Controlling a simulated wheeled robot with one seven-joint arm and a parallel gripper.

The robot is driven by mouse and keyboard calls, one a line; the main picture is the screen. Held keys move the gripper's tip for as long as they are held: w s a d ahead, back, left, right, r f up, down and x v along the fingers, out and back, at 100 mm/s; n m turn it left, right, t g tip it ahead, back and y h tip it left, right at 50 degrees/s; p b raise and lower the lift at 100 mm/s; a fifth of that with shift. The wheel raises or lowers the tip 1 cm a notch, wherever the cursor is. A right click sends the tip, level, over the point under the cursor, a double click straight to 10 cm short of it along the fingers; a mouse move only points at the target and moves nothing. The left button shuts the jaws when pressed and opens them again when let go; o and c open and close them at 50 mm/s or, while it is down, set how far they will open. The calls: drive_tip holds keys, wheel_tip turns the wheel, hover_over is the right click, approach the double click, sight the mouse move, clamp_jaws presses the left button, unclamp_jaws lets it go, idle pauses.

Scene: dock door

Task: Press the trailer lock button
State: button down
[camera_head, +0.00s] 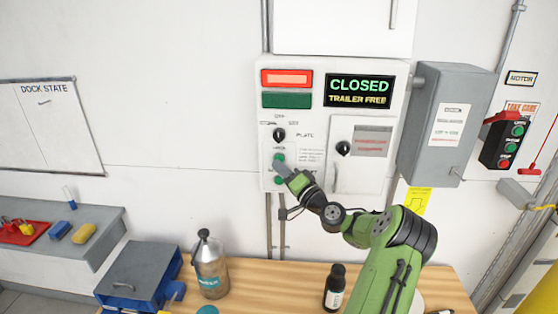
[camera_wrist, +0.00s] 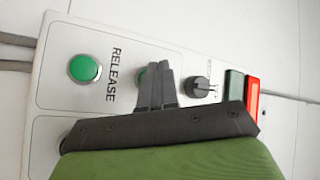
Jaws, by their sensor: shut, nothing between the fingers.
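The white control panel (camera_head: 316,117) on the wall carries two green buttons on its lower left. The lower one is labelled RELEASE in the wrist view (camera_wrist: 84,68). My gripper (camera_head: 281,166) is shut and empty, its tips (camera_wrist: 158,68) right at the lock button. I cannot tell whether they touch it. The display (camera_head: 359,90) reads CLOSED, TRAILER FREE.
A red lamp (camera_head: 287,78) looks lit above a dark green one (camera_head: 287,100). A black selector knob (camera_head: 279,135) sits just above the lock button. A bottle (camera_head: 210,266) and a small dark bottle (camera_head: 335,288) stand on the wooden bench (camera_head: 262,290) below.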

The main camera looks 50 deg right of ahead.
idle(0.3)
drive_tip(key=shift+w+d, duration=0.3)
drive_tip(key=shift+d, duration=0.05)
drive_tip(key=shift+w+d, duration=0.25)
drive_tip(key=shift+d, duration=0.05)
idle(0.7)
drive_tip(key=shift+s+a+b, duration=0.55)
drive_tip(key=shift+a+b, duration=0.1)
drive_tip(key=shift+b, duration=0.15)
